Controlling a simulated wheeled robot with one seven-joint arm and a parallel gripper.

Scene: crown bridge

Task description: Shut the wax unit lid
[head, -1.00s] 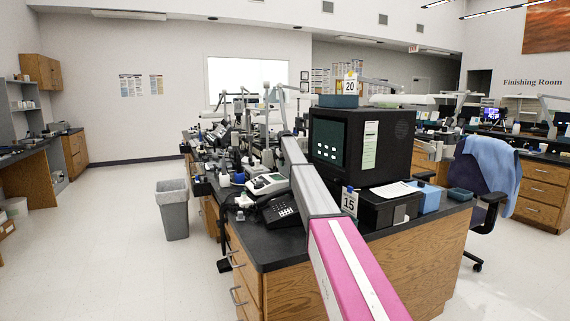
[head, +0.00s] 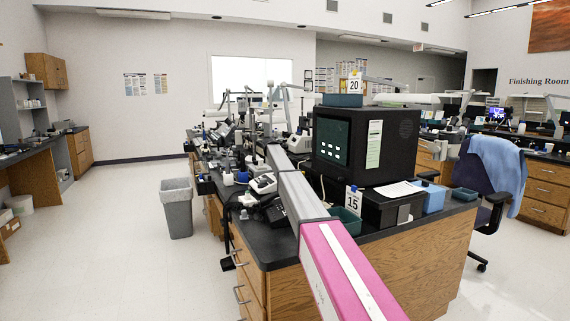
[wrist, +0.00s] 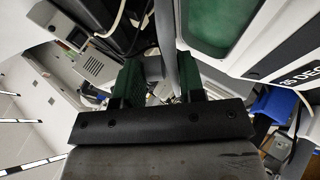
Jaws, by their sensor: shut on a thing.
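In the wrist view my gripper (wrist: 160,82) has green fingers closed around a small grey piece (wrist: 152,68). I cannot tell whether this piece belongs to the wax unit lid. Just beyond the right finger is a white-and-black unit with a green panel (wrist: 212,22) and lettering ending in "DEG". I cannot tell for sure that it is the wax unit, nor how far any lid is open. In the head view my arm reaches over the bench and hides my gripper and whatever it holds.
The bench (head: 283,247) is crowded with instruments.

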